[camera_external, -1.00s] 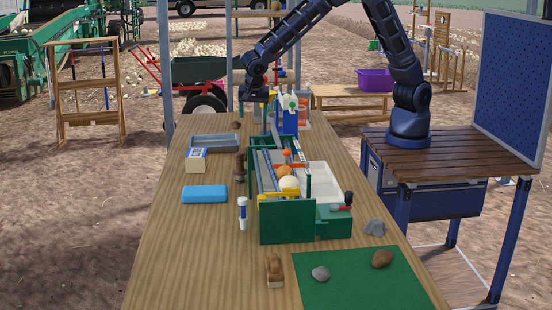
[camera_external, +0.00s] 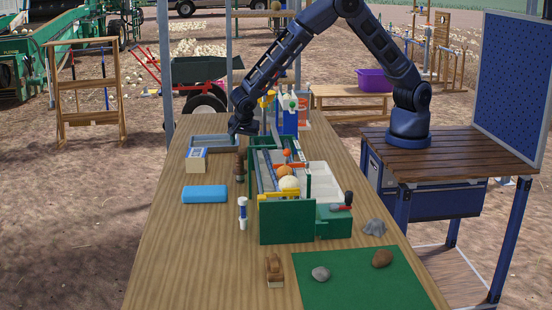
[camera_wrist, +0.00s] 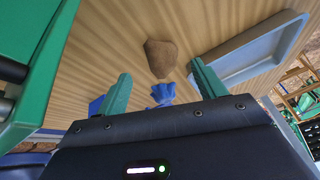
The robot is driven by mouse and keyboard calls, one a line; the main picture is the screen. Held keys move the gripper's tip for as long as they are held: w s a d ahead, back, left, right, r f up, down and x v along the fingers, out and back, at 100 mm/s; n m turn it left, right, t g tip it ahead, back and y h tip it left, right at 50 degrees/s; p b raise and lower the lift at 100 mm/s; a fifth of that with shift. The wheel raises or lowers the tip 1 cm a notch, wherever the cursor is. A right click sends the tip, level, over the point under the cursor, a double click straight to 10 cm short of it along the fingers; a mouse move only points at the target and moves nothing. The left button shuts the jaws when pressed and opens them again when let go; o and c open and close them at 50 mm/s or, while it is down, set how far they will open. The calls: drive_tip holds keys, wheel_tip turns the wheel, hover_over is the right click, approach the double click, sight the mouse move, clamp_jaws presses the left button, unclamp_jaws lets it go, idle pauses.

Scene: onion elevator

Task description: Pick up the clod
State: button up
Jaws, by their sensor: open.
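The clod (camera_wrist: 160,57) is a rough brown lump on the wooden table, near the corner of a shallow grey-blue tray (camera_wrist: 250,50). In the wrist view it lies beyond and between my two green fingertips, with a gap to them. My gripper (camera_wrist: 160,70) is open and empty. In the external view my gripper (camera_external: 243,129) is low over the far part of the table, by the right end of the tray (camera_external: 213,143). It covers the spot where the clod lies there.
The green-walled elevator unit (camera_external: 287,222) stands close on the near right; its green wall (camera_wrist: 35,60) fills the wrist view's left side. A green mat (camera_external: 350,287) holds a grey stone (camera_external: 320,273) and a brown lump (camera_external: 382,258). A blue box (camera_external: 204,194) lies nearer on the table.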

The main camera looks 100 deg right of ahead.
sight(243, 151)
drive_tip(key=shift+x, duration=2.65)
drive_tip(key=shift+w+d+r, duration=0.1)
drive_tip(key=shift+w, duration=0.05)
drive_tip(key=c, duration=1.5)
wheel_tip(243, 151, up, 20)
clamp_jaws()
